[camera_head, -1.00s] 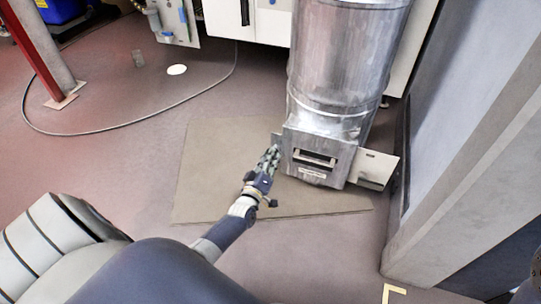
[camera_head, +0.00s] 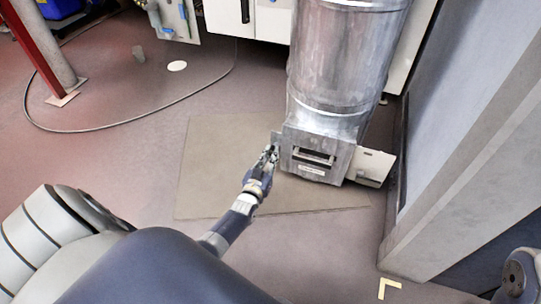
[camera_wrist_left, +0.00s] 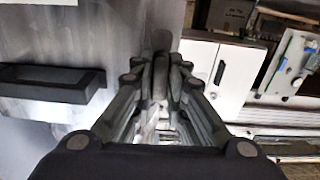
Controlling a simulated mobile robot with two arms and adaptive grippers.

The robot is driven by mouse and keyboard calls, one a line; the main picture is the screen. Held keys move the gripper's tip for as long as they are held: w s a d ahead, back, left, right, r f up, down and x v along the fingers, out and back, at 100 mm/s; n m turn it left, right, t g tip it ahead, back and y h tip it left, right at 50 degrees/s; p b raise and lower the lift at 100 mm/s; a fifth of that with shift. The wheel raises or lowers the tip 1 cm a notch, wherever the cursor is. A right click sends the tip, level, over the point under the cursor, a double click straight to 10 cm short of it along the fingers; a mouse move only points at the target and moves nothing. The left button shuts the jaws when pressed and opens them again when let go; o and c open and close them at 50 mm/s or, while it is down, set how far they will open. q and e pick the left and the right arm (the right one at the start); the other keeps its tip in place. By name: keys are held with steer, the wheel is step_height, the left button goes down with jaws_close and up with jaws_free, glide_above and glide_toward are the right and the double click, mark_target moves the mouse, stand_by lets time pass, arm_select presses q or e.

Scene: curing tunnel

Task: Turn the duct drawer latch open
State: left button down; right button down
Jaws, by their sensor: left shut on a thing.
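The silver duct (camera_head: 345,65) ends in a box-shaped drawer housing (camera_head: 318,142) low over the floor. Its front has a dark slot handle (camera_head: 313,158) with a pale label under it. A small plate (camera_head: 276,140) sticks out at the housing's left side. My left gripper (camera_head: 269,155) is at that left side, shut on a small grey part that I take for the latch (camera_wrist_left: 161,42). In the left wrist view the fingers (camera_wrist_left: 161,75) largely hide it, so its turn angle is unclear. The dark slot handle (camera_wrist_left: 50,84) shows at left there. My right gripper is out of view.
A pale plate (camera_head: 372,165) juts out at the housing's right. A flat mat (camera_head: 215,185) lies below. A grey wall post (camera_head: 455,170) stands at right, white cabinets (camera_head: 225,18) behind, and a cable (camera_head: 130,124) lies on the floor at left.

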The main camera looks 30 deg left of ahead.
arm_select(q)
steer(key=shift+m, duration=0.3)
steer(key=c, duration=1.6)
jaws_free()
steer(key=v, duration=1.2)
steer(key=shift+f, duration=0.1)
